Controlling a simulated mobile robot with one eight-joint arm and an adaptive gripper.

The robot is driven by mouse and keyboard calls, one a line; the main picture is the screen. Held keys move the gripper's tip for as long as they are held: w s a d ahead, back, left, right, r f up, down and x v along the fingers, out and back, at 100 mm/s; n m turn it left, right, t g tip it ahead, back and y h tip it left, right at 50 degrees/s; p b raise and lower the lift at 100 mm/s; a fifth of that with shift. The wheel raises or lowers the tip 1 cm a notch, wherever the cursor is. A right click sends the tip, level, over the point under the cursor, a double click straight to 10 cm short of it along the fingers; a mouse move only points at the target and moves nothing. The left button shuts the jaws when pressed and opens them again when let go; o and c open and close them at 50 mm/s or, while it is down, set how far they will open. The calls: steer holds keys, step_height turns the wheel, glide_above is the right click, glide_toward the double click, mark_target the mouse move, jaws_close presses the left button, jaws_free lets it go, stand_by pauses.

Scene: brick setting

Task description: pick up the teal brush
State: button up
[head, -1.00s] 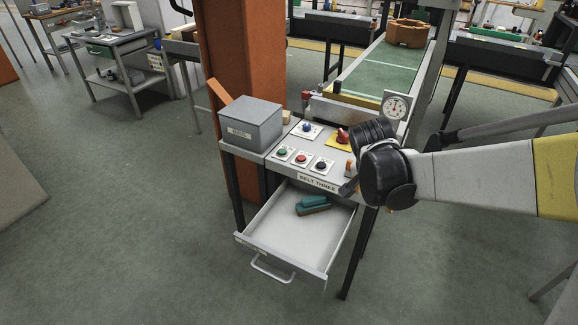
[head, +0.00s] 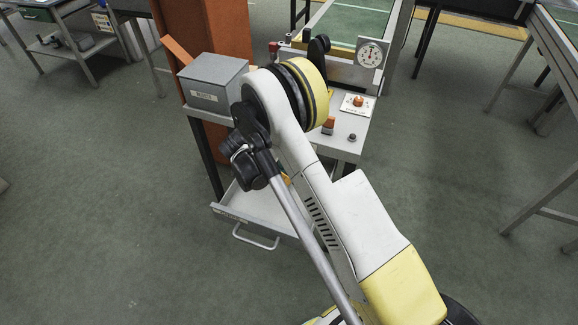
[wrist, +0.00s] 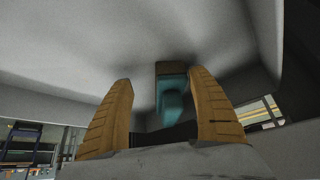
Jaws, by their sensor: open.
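The teal brush (wrist: 172,104) shows in the wrist view, a teal body with a dark brown part at its far end. It lies on the pale floor of the open drawer (head: 226,208). My gripper (wrist: 160,78) is open, its two tan fingers on either side of the brush in the picture, the brush nearer the right finger. I cannot tell whether a finger touches it. In the head view my arm hides the brush and the fingers.
The drawer's pale walls surround my gripper in the wrist view. A grey box (head: 213,82) stands on the desk above, with a dial gauge (head: 370,56) at the back right. An orange pillar (head: 228,28) rises behind.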

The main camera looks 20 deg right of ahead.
steer(key=d, duration=0.1)
steer(key=w+d, duration=0.1)
steer(key=d, duration=0.1)
steer(key=shift+w+b, duration=0.1)
steer(key=shift+b, duration=0.2)
steer(key=d, duration=0.1)
steer(key=w+d+b, duration=0.1)
steer(key=d+f+b, duration=0.1)
steer(key=d, duration=0.1)
steer(key=shift+w+d, duration=0.1)
steer(key=shift+w, duration=0.25)
jaws_close()
